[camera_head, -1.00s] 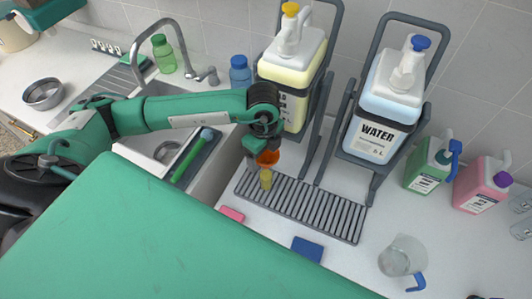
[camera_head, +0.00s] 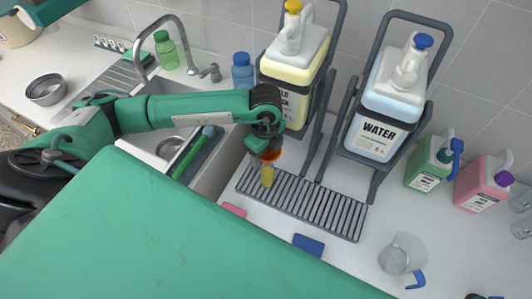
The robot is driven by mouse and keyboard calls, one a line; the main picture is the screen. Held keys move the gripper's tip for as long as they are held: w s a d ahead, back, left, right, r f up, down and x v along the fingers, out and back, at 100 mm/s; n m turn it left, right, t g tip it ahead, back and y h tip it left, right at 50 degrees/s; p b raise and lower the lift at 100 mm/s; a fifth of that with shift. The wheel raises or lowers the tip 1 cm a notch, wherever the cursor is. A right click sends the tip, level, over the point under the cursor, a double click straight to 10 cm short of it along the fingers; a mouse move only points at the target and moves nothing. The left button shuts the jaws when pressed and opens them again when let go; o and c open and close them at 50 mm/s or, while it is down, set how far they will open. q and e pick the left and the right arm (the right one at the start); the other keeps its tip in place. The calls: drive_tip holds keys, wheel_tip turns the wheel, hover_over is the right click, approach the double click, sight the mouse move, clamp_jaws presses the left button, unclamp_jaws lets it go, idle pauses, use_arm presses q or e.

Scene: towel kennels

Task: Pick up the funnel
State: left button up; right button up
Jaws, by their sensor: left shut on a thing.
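The funnel (camera_head: 272,155) is small and orange. It shows just under my left gripper (camera_head: 265,149), partly hidden by the fingers. My left gripper points down and is shut on the funnel, above the left end of the grey drain grate. A small yellow piece (camera_head: 267,176) shows directly below the funnel; I cannot tell whether it touches it. My right gripper is not in view.
The grey drain grate (camera_head: 330,212) lies in front of the racked yellow jug (camera_head: 291,62) and WATER jug (camera_head: 383,112). A pink sponge (camera_head: 233,210), a blue sponge (camera_head: 308,246) and a clear pitcher (camera_head: 402,256) lie nearby. The sink (camera_head: 213,169) is to the left.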

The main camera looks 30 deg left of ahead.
use_arm(q)
drive_tip(key=shift+r+b, duration=0.3)
drive_tip(key=shift+s+r+b, duration=0.5)
drive_tip(key=shift+r+b, duration=0.15)
drive_tip(key=shift+r, duration=0.25)
drive_tip(key=s+d+p, duration=0.1)
drive_tip(key=s+p, duration=0.2)
drive_tip(key=s, duration=1.4)
drive_tip(key=shift+r, duration=0.15)
